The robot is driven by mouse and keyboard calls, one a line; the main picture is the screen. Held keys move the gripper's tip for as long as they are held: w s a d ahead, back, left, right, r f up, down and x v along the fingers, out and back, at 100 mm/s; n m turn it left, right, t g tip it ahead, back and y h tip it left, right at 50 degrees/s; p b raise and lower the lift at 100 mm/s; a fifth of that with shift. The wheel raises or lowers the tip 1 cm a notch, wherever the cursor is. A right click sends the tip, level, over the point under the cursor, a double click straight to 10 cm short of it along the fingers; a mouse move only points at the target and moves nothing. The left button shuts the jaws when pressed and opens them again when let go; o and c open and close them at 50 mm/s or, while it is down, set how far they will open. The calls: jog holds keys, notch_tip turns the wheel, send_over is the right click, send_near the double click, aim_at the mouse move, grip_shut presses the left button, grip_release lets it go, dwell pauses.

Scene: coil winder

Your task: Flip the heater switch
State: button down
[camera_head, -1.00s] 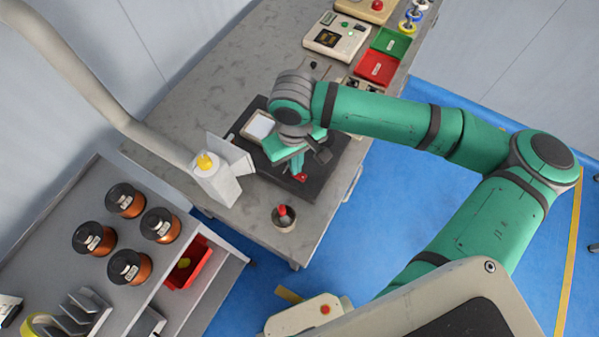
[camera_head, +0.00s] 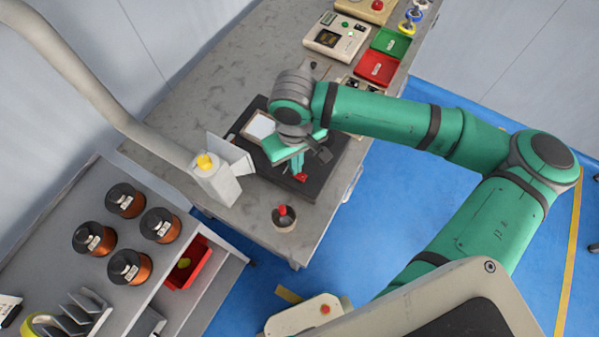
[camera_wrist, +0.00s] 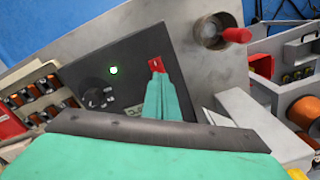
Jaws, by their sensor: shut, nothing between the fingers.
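In the head view the red switch (camera_head: 301,177) shows at the dark unit's front, just beyond my gripper's tip. My gripper (camera_wrist: 162,82) is shut and empty, its green fingertips right at the switch. They look to be touching it or very close; I cannot tell which. The lower part of the switch is hidden by the fingertips.
A cup with a red-handled tool (camera_head: 284,217) stands at the bench's near corner. Copper spools (camera_head: 130,266) stand on the grey shelf. Green and red trays (camera_head: 378,68) lie farther back.

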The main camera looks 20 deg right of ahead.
jog(key=shift+f, duration=0.7)
dwell(0.6)
notch_tip(320, 180, up, 7)
dwell(1.0)
dwell(0.5)
